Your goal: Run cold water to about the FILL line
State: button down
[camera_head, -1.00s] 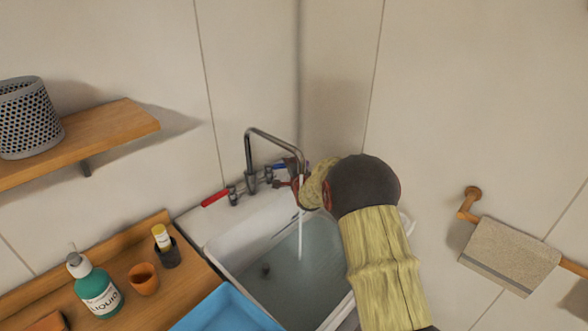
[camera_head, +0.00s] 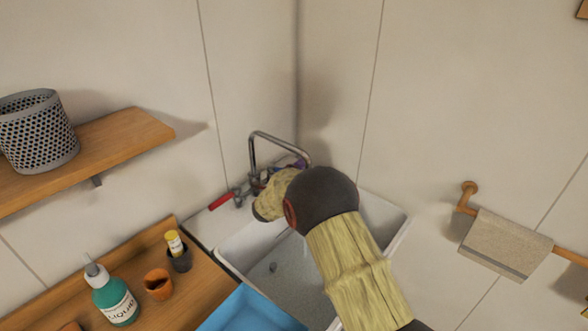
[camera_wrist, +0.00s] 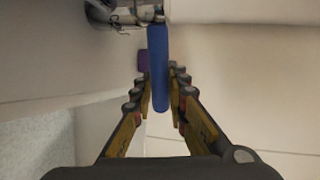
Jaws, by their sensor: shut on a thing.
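A chrome tap (camera_head: 254,150) with an arched spout stands at the back of the white sink (camera_head: 395,235). Its red lever (camera_head: 221,201) sticks out to the left. In the wrist view the long blue lever (camera_wrist: 159,60) runs between the fingers of my gripper (camera_wrist: 160,78), which is shut on it. In the head view my arm hides the fingers and most of the blue lever. Greyish water (camera_head: 283,283) appears to lie in the basin. I cannot tell whether water runs from the spout, as my arm covers that place. I cannot make out a FILL line.
A blue tray (camera_head: 245,310) stands before the sink. Left of it on the wooden counter are a green soap bottle (camera_head: 115,298), an orange cup (camera_head: 158,284) and a dark holder (camera_head: 180,260). A shelf with a basket (camera_head: 38,132) is upper left; a towel (camera_head: 505,245) hangs right.

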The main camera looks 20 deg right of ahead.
jog(key=shift+s+a+f+h, duration=0.1)
jog(key=shift+s+f+h, duration=0.1)
jog(key=shift+h, duration=0.1)
jog(key=c, duration=1.8)
grip_release()
jog(key=shift+r, duration=0.1)
jog(key=shift+o, duration=0.3)
jog(key=shift+w+m, duration=0.1)
jog(key=shift+m, duration=0.2)
jog(key=v, duration=1.2)
jog(key=shift+w+r, duration=0.1)
jog(key=shift+r, duration=0.1)
